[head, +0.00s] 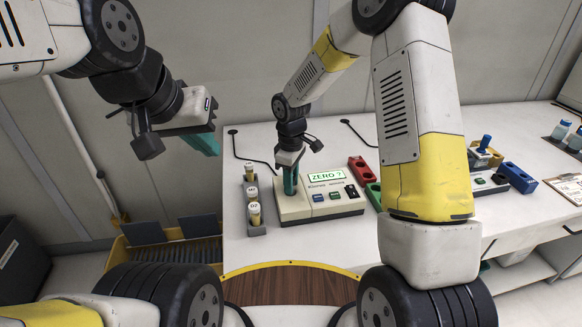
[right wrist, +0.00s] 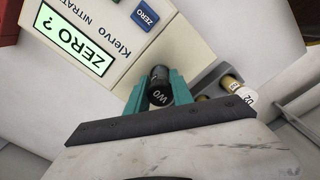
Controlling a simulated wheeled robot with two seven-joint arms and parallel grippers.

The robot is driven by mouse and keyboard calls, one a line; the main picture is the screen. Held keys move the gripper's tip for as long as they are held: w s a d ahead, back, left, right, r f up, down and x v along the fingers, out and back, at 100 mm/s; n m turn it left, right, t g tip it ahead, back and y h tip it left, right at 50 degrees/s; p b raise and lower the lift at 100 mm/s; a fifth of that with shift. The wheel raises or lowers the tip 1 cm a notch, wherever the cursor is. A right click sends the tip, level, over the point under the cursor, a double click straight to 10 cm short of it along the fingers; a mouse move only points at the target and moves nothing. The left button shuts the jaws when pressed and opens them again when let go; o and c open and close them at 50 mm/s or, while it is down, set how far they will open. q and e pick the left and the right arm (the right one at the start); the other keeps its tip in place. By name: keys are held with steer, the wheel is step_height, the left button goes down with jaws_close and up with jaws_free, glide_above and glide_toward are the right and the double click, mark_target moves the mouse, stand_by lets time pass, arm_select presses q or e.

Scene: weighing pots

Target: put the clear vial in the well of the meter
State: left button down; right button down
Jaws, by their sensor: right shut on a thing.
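The meter (head: 322,203) is a cream box on the bench, with "ZERO ?" on its green display; it also shows in the right wrist view (right wrist: 118,22). My right gripper (head: 290,184) is over the meter's left end, pointing down. In the right wrist view its teal fingers (right wrist: 160,92) are shut on a vial with a black cap (right wrist: 159,92) marked "W0", the clear vial by its different cap. Its body and the well are hidden, so I cannot tell how deep it sits. My left gripper (head: 206,143) is up at the left, away from the bench; its finger gap is unclear.
A grey rack (head: 257,231) with several white-capped vials stands just left of the meter. Red (head: 362,170) and green (head: 374,194) blocks stand to its right. A second device (head: 488,183) and a blue block (head: 516,177) are further right. The bench in front of the meter is clear.

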steer(key=c, duration=1.1)
jaws_free()
steer(key=s+d+r+m+t, duration=0.1)
steer(key=s+d+r, duration=0.1)
steer(key=r, duration=0.7)
steer(key=s+d+r+m, duration=0.1)
steer(key=d+r, duration=0.1)
steer(key=r, duration=0.7)
steer(key=s+d+r+m+t, duration=0.1)
steer(key=s+d+r+m, duration=0.2)
steer(key=s, duration=0.3)
steer(key=s+d+r+m+t+y, duration=0.1)
steer(key=s+d+r+m+t, duration=0.1)
steer(key=s, duration=0.4)
steer(key=s+d+r+m+t+y, duration=0.1)
steer(key=s+d+r+m+t, duration=0.1)
steer(key=s+d+r+m, duration=0.2)
steer(key=shift+s+d+m, duration=0.25)
steer(key=shift+s+m, duration=0.25)
steer(key=shift+s, duration=0.3)
steer(key=shift+s+d+m, duration=0.25)
steer(key=shift+s+m, duration=0.25)
steer(key=shift+s, duration=0.3)
